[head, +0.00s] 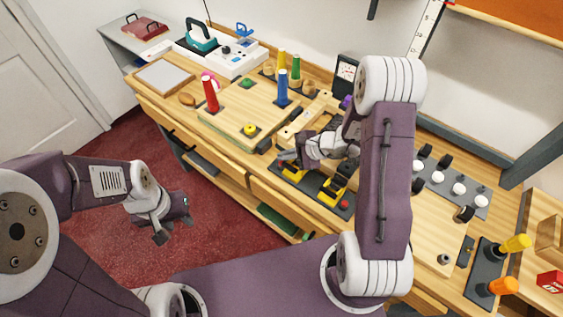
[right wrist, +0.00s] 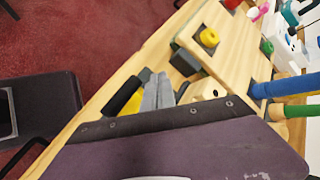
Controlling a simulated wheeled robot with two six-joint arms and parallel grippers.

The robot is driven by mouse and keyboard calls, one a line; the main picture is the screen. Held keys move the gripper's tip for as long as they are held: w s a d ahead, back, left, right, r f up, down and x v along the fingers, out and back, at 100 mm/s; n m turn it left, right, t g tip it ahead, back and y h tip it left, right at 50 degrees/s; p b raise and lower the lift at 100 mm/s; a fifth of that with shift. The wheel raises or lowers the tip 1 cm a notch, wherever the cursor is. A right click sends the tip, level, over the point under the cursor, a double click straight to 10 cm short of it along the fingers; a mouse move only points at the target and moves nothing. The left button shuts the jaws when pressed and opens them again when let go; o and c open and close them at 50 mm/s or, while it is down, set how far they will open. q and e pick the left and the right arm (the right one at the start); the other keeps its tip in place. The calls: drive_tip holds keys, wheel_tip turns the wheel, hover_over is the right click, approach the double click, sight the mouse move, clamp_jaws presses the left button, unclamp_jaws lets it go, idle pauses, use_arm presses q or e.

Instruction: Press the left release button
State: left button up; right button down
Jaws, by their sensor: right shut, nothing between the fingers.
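A dark panel (head: 318,190) lies near the front edge of the wooden bench, with two yellow-and-black fixtures on it. The left yellow fixture (head: 293,174) is partly covered by my right gripper; the right one (head: 330,191) is clearer. A small red button (head: 344,204) shows at the panel's right end. No matching button shows at the left end; my gripper may hide it. My right gripper (head: 286,157) is shut and empty over the left end. In the right wrist view its grey fingers (right wrist: 158,92) overlap yellow and black parts. My left gripper (head: 173,229) is open, away from the bench.
Blue (head: 282,87) and green (head: 295,67) posts rise behind. A grey strip with white knobs (head: 459,188) lies to the right. Red carpet in front is clear.

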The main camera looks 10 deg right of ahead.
drive_tip(key=shift+f+b, duration=0.3)
drive_tip(key=shift+b, duration=0.1)
drive_tip(key=shift+s+f+b, duration=0.1)
drive_tip(key=shift+f+b, duration=0.55)
drive_tip(key=shift+b, duration=0.15)
idle(0.7)
drive_tip(key=shift+r, duration=0.1)
drive_tip(key=shift+d+r+p, duration=0.1)
drive_tip(key=shift+r+p, duration=0.55)
drive_tip(key=shift+r, duration=0.35)
drive_tip(key=shift+r+p, duration=0.3)
wheel_tip(320, 180, up, 4)
drive_tip(key=p, duration=0.3)
drive_tip(key=shift+r, duration=0.15)
